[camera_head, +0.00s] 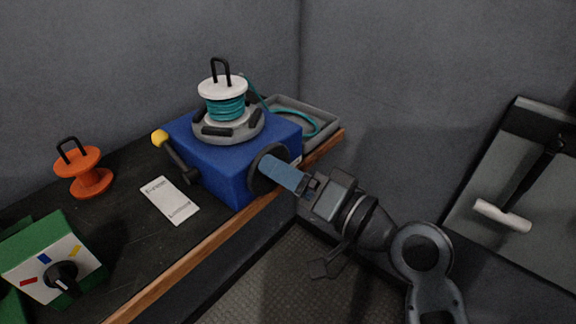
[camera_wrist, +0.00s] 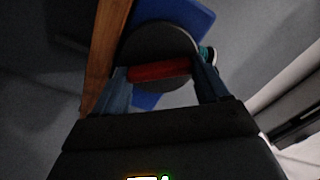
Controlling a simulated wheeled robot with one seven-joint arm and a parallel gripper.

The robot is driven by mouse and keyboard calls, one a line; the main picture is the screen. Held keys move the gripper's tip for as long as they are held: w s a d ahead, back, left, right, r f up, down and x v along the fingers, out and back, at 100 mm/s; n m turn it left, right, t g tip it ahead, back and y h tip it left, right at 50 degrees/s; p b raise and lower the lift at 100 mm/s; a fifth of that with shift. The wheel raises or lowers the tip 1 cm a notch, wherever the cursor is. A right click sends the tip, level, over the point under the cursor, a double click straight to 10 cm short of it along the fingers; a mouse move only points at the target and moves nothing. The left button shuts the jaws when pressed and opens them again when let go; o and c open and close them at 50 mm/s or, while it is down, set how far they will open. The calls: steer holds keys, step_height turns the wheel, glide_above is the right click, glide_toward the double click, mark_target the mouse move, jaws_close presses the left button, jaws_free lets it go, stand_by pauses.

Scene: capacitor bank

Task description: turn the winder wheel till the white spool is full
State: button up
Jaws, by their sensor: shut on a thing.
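The winder is a blue box (camera_head: 215,172) on the bench. The white spool (camera_head: 222,87) stands upright on its round grey turntable (camera_head: 200,128), with several turns of teal cord (camera_head: 226,108) around it. The dark winder wheel (camera_head: 256,182) is on the box's front right face and also shows in the wrist view (camera_wrist: 160,40). My gripper (camera_head: 272,165) is at the wheel. In the wrist view its blue fingers are shut on the red grip bar (camera_wrist: 160,71) across the wheel. The bar is hidden by the fingers in the head view.
A lever with a yellow knob (camera_head: 160,137) sticks out left of the box. A grey tray (camera_head: 322,119) with teal cord is behind right. An orange spool (camera_head: 88,178), a white label card (camera_head: 170,200) and a green switch box (camera_head: 38,240) are on the bench left.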

steer(key=shift+m+p, duration=2.25)
steer(key=shift+m, duration=1.25)
steer(key=shift+f, duration=0.1)
steer(key=o, duration=1.1)
steer(key=shift+c, duration=0.2)
steer(key=b+v, duration=0.1)
steer(key=v, duration=0.6)
steer(key=shift+s+d, duration=0.2)
steer(key=shift+d, duration=0.15)
